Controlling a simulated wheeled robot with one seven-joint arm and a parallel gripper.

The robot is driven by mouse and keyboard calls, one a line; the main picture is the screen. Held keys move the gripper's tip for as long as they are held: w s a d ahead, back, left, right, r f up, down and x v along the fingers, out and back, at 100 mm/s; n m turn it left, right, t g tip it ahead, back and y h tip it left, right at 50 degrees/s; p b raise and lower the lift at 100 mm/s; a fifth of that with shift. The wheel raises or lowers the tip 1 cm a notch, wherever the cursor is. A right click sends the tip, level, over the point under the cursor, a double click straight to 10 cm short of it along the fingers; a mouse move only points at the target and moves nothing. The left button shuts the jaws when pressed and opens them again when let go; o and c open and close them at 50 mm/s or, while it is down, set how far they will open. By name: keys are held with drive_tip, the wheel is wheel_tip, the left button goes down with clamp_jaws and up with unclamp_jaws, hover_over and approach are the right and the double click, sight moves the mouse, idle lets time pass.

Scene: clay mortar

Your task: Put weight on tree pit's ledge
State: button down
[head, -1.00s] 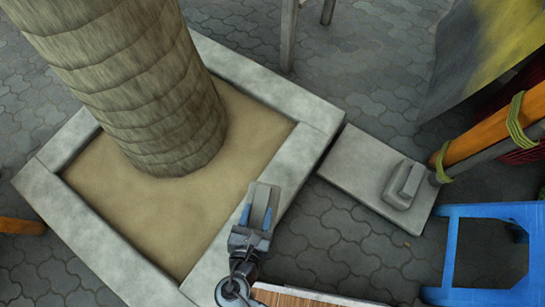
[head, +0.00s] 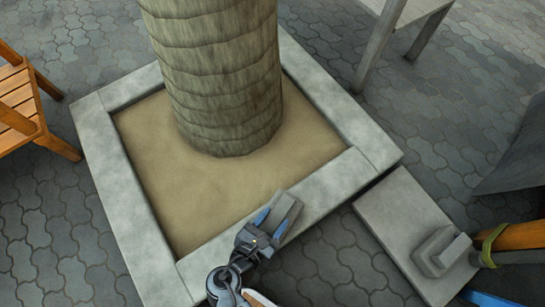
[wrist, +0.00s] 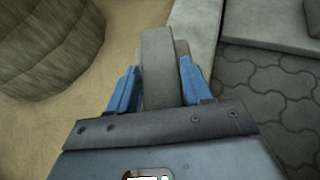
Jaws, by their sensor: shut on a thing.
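My gripper (head: 265,222) has blue fingers and is shut on a grey weight (head: 284,210). In the wrist view the weight (wrist: 160,65) stands between the two blue fingers, its lower part mostly hidden. The tree pit is a square of pale stone ledges around sand. The weight is over or at the front ledge (head: 330,185) in the head view; I cannot tell if it touches. The ledge also shows in the wrist view (wrist: 195,28).
A tree trunk (head: 220,80) rises from the sand (head: 160,190). A second grey weight (head: 437,256) sits on a stone slab (head: 395,215) at right, by an orange pole (head: 520,236). A wooden chair (head: 25,105) stands at left. Paving lies around the pit.

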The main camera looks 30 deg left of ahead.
drive_tip(key=shift+w+r, duration=0.15)
drive_tip(key=shift+c, duration=2.4)
unclamp_jaws()
drive_tip(key=shift+f, duration=0.2)
drive_tip(key=shift+r, duration=0.2)
drive_tip(key=p+v, duration=0.4)
drive_tip(key=v, duration=0.8)
drive_tip(key=shift+p, duration=0.35)
drive_tip(key=shift+s+f, duration=0.15)
drive_tip(key=shift+s, duration=0.05)
